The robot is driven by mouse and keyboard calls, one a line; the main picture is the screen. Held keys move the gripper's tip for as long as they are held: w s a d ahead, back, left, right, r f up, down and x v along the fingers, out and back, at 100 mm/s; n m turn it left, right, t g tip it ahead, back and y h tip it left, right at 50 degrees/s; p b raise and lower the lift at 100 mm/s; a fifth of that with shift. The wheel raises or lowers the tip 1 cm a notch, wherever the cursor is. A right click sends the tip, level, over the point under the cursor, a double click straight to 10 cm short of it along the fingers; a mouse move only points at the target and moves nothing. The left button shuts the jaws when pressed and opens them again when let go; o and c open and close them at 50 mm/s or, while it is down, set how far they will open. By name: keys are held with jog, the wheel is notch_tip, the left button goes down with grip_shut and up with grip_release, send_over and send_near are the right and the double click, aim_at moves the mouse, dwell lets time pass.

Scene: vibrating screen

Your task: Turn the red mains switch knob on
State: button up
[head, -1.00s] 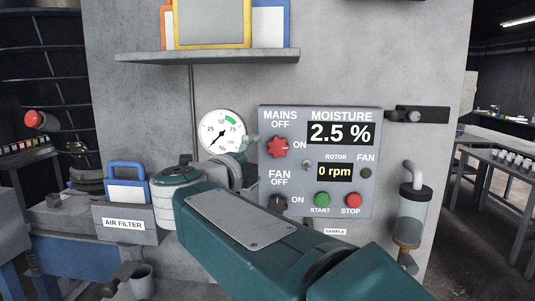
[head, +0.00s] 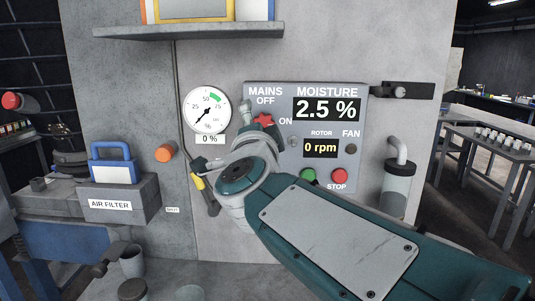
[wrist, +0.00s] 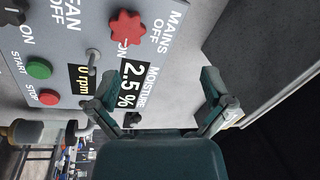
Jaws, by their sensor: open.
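The red mains knob (head: 264,120) is star-shaped and sits on the grey control panel (head: 375,140), below the words MAINS OFF and near ON. My wrist hides its lower part in the head view. The whole knob (wrist: 127,28) shows in the wrist view; I cannot make out which mark it points to. My gripper (wrist: 160,85) is open and empty, with its two fingers spread wide. In the wrist view the knob lies beyond the left finger, left of the middle of the gap. In the head view a fingertip shows just left of the knob.
A toggle (wrist: 93,58), green button (wrist: 39,69) and red button (wrist: 48,97) stand on the panel near the knob. A round gauge (head: 208,110) is left of the panel. A shelf (head: 190,32) juts out above. A glass cylinder (head: 397,185) hangs at right.

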jog(key=s+d+f+n+g, duration=0.4)
jog(key=s+d+f, duration=0.2)
jog(key=s+f, duration=0.2)
jog(key=s+d+f+n+g, duration=0.4)
jog(key=s+f, duration=0.4)
jog(key=f, duration=0.4)
jog(key=s+d+f+n+g, duration=0.5)
jog(key=s+d+f, duration=0.3)
jog(key=f, duration=0.2)
jog(key=shift+f+g, duration=0.25)
jog(key=shift+g, duration=0.45)
jog(key=shift+c, duration=0.3)
